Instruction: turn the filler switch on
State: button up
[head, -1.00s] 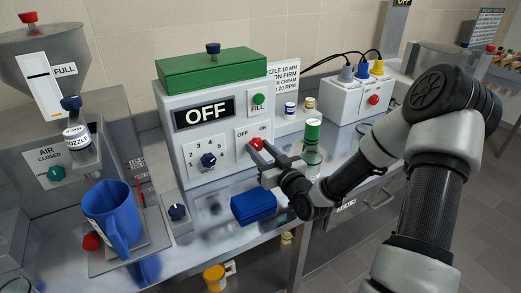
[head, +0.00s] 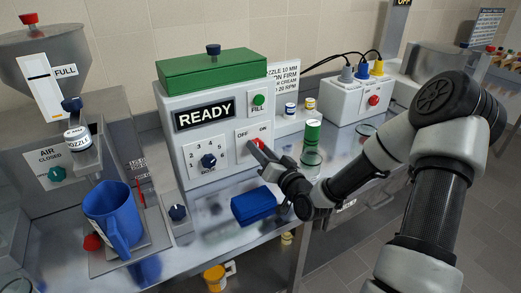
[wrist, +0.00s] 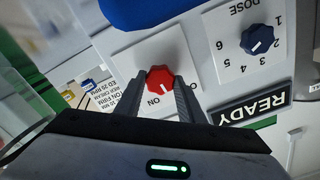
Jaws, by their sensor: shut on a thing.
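The filler box (head: 222,157) is white with a green top, and its display (head: 205,115) reads READY. Its red switch knob (wrist: 160,79) sits on a plate marked ON and OFF. In the wrist view the knob is between my two fingers, and its white pointer mark is toward the ON side. My gripper (head: 264,149) is shut on the knob at the front of the box. In the head view my fingers partly cover the knob.
The blue dose dial (head: 209,161) is left of the switch, and the green FILL button (head: 258,99) is above it. A blue block (head: 254,205) lies on the counter below.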

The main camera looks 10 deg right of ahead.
jog(key=shift+m+p, duration=0.8)
jog(key=shift+m, duration=3.4)
jog(key=o, duration=1)
jog(key=shift+o, duration=0.2)
jog(key=shift+s+d, duration=0.1)
jog(key=shift+s, duration=0.05)
jog(key=p+v, duration=0.4)
jog(key=v, duration=1.3)
